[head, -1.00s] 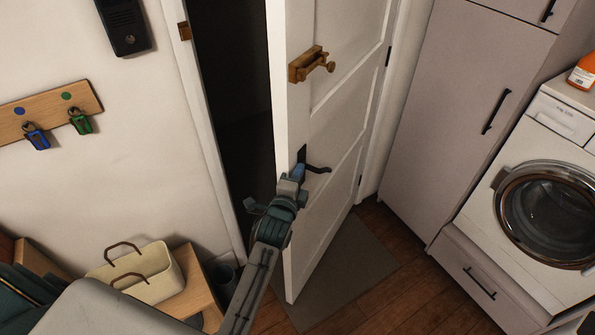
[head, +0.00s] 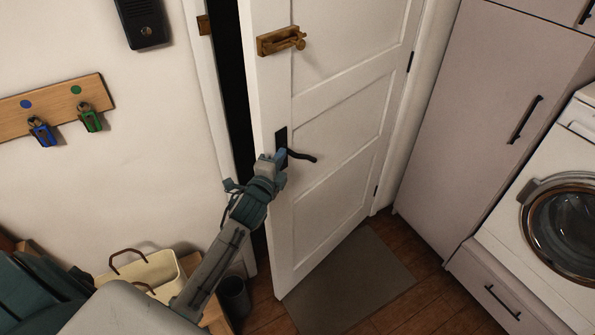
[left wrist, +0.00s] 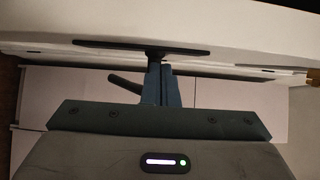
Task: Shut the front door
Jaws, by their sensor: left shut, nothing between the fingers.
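The white front door (head: 335,135) stands ajar, with a narrow dark gap between its free edge and the door frame (head: 212,130) on the left. A dark lever handle (head: 300,155) sits on the door, and a brass latch (head: 281,41) is above it. My left gripper (head: 281,156) is shut and empty, its fingertips at the handle's plate near the door's free edge. In the left wrist view the shut fingers (left wrist: 161,84) point at the handle plate (left wrist: 140,47); whether they touch it I cannot tell. My right gripper is not in view.
A grey mat (head: 350,283) lies on the wooden floor by the door. A small bench with a cream basket (head: 150,275) and a dark bin (head: 234,298) stand at lower left. A tall cabinet (head: 470,120) and a washing machine (head: 565,210) are on the right.

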